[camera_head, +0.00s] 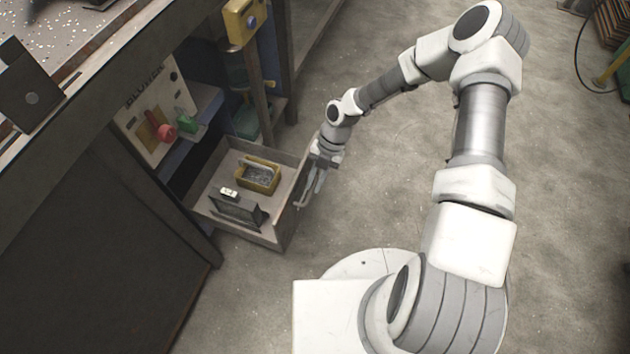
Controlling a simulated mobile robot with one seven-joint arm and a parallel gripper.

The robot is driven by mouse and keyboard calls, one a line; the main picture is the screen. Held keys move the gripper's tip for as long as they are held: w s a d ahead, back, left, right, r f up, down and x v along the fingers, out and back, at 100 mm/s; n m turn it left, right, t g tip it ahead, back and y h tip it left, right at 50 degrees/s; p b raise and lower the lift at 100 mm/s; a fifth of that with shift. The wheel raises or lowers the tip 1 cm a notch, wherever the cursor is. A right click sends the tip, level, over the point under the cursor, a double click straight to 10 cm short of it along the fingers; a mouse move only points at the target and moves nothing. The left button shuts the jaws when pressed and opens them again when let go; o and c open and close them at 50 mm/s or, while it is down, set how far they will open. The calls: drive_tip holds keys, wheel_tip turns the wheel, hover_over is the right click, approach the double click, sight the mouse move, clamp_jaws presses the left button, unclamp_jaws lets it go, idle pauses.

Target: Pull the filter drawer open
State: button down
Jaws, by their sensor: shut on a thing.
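The filter drawer (283,231) is a grey open-topped box. It sticks well out from under the workbench on the left, so its inside shows. My gripper (308,192) is at the outer face of its front panel, shut on the drawer's handle (301,203), a pale bar that is mostly hidden by the fingers and the panel. In the drawer are a yellow tray (259,178) with grey mesh-like contents and a dark upright plate (236,211) with a small white piece beside it.
A dark cabinet side (100,260) is at the lower left. The concrete floor (370,200) to the drawer's right is clear around my arm.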

drive_tip(key=c, duration=1.1)
unclamp_jaws()
drive_tip(key=p+v, duration=0.5)
drive_tip(key=v, duration=1.2)
drive_tip(key=shift+r, duration=0.3)
